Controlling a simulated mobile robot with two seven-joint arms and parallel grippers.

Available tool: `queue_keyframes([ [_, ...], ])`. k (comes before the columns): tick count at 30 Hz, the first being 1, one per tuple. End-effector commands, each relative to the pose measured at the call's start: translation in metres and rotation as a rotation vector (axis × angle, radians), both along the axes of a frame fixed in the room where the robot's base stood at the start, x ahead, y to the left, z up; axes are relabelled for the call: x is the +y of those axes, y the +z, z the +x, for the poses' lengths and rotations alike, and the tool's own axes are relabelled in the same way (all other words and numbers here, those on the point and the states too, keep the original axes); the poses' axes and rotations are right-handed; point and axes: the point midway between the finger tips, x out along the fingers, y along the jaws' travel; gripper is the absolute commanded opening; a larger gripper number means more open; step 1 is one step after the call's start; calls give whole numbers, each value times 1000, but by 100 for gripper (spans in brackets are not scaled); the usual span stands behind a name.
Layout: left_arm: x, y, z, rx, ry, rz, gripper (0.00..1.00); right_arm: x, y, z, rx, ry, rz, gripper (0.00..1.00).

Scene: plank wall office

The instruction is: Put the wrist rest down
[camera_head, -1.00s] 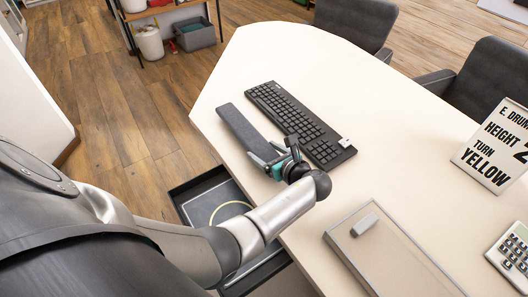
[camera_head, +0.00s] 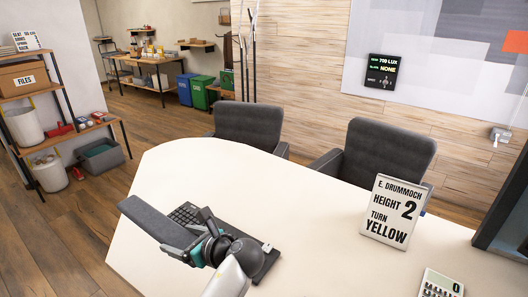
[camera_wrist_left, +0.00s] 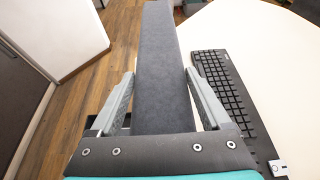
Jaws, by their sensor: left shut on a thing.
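The wrist rest (camera_head: 155,220) is a long dark grey padded bar, and it also shows in the left wrist view (camera_wrist_left: 160,70). My left gripper (camera_head: 203,240) is shut on its near end. In the left wrist view the two fingers (camera_wrist_left: 160,105) lie along either side of the bar. The bar points away to the upper left, over the left edge of the table and beside the keyboard. I cannot tell how far it is above the tabletop. My right gripper is not in view.
The black keyboard (camera_head: 259,262) lies on the cream table (camera_head: 300,215), partly hidden by my arm. Two grey chairs (camera_head: 250,124) stand behind. The table's middle is clear.

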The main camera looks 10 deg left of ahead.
Motion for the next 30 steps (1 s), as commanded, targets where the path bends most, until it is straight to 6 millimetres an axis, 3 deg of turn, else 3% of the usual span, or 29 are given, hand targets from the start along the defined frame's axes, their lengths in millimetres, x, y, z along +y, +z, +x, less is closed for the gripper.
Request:
queue_keyframes([
  [5, -13, 8, -1, -2, -51, -1, 13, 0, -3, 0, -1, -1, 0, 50],
  [11, -48, 29, -11, 7, -199, -4, 13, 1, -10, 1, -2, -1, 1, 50],
  [21, -107, 76, -49, 11, -483, -6, 13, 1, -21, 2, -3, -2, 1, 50],
  [30, -131, 106, -80, -1, -642, -2, 13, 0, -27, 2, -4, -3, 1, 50],
])
